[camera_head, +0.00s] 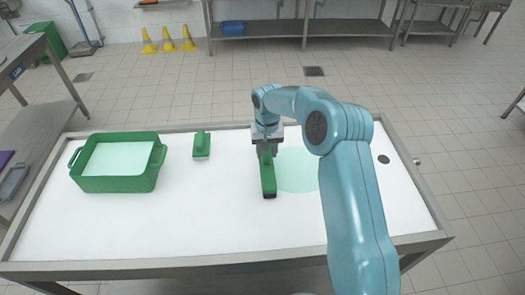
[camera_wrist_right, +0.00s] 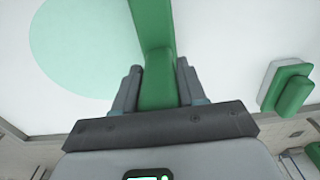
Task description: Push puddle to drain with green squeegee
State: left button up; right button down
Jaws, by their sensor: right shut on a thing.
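A pale green puddle (camera_head: 298,171) lies on the white table, right of the green squeegee (camera_head: 268,180); it also shows in the wrist view (camera_wrist_right: 75,50). My right gripper (camera_head: 267,150) is shut on the squeegee's green handle, which shows between its fingers in the wrist view (camera_wrist_right: 158,85). The squeegee's dark lower edge is at or just above the table, close beside the puddle's left side; I cannot tell whether it touches. A dark round drain (camera_head: 384,159) is in the table at the right, beyond my right arm. My left gripper is not in view.
A green tub (camera_head: 159,171) with pale contents stands at the table's left. A small green scrubber (camera_head: 201,150) sits between tub and squeegee. The table has a raised grey rim (camera_head: 150,267). The front middle of the table is clear.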

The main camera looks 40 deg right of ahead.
jog(key=s+d+p, duration=0.1)
jog(key=s+d, duration=0.8)
jog(key=d, duration=0.5)
jog(key=s+d+p, duration=0.1)
jog(key=s+d, duration=0.8)
jog(key=d, duration=0.6)
jog(key=shift+d, duration=0.3)
dwell(2.4)
jog(key=shift+s+f, duration=0.1)
jog(key=shift+f, duration=0.05)
dwell(1.5)
notch_tip(320, 180, up, 7)
jog(key=p, duration=0.4)
